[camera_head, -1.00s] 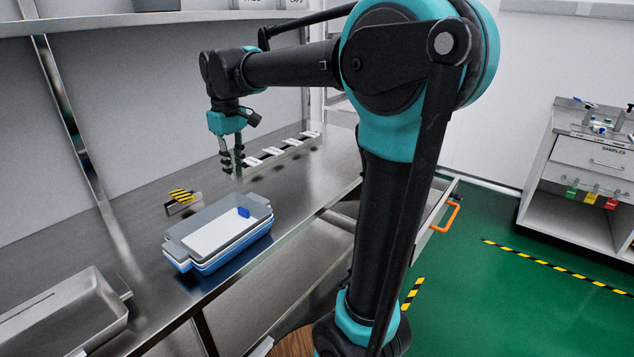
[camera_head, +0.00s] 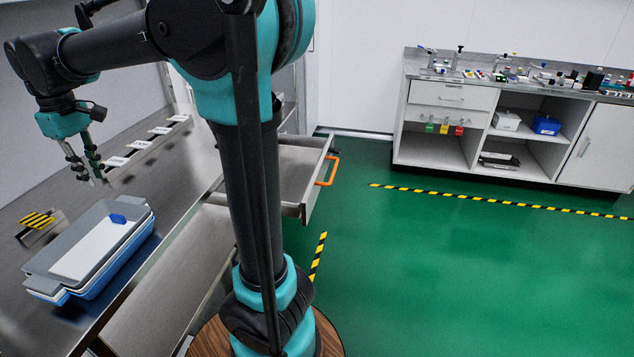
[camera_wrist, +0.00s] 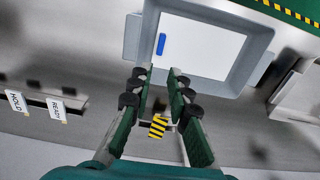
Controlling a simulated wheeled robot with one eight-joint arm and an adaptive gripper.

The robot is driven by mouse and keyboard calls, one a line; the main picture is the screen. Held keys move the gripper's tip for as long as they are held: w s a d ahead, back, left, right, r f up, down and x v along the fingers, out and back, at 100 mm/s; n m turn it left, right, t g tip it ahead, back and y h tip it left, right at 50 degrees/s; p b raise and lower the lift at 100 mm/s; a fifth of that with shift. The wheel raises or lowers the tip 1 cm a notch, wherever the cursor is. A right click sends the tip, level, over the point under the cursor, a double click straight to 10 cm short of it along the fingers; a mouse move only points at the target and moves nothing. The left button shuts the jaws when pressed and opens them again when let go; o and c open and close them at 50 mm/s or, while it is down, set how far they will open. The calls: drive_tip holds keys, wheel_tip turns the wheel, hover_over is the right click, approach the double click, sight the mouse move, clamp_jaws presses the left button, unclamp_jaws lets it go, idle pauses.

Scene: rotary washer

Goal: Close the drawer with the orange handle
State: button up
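The drawer (camera_head: 304,205) with the orange handle (camera_head: 328,169) stands pulled out from under the steel counter, just right of my arm column in the head view. Its inside is visible and part of it is hidden behind my arm. My gripper (camera_head: 88,183) hangs above the counter at the left, well away from the drawer. In the wrist view my gripper (camera_wrist: 163,118) has its two fingers spread apart with nothing between them. The drawer cannot be made out in the wrist view.
A grey and blue tray stack (camera_head: 75,232) with a blue item (camera_head: 118,218) stands on the counter, near a yellow-black striped block (camera_head: 38,220). Green floor (camera_head: 430,260) lies free right of the drawer. A white cabinet (camera_head: 450,110) stands at the back.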

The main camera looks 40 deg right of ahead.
drive_tip(key=shift+d, duration=0.1)
drive_tip(key=shift+c, duration=1.2)
drive_tip(key=w+d+f+m, duration=0.1)
drive_tip(key=d+m, duration=0.2)
drive_tip(key=d, duration=0.2)
drive_tip(key=w+d+f+m, duration=0.1)
drive_tip(key=d+f+m, duration=0.1)
drive_tip(key=d, duration=0.4)
drive_tip(key=w+d+f+m+y, duration=0.1)
drive_tip(key=w+d+m, duration=0.1)
drive_tip(key=d, duration=0.3)
drive_tip(key=shift+d+f+m, duration=0.15)
drive_tip(key=shift+m, duration=0.75)
clamp_jaws()
drive_tip(key=s+d+f+m+y, duration=0.1)
drive_tip(key=d+f+m, duration=0.1)
drive_tip(key=d+m, duration=0.5)
drive_tip(key=s+d+f+m, duration=0.2)
drive_tip(key=d, duration=0.9)
drive_tip(key=s+d+f+m+t, duration=0.2)
drive_tip(key=s+d+f+m, duration=0.2)
drive_tip(key=s+d+m, duration=0.7)
drive_tip(key=s+d+f+m+t, duration=0.2)
drive_tip(key=s+d+f+m, duration=0.35)
drive_tip(key=s+d, duration=0.75)
drive_tip(key=w+a+f+m, duration=0.2)
drive_tip(key=w+a+f, duration=0.1)
drive_tip(key=w+f, duration=0.4)
drive_tip(key=shift+f, duration=0.4)
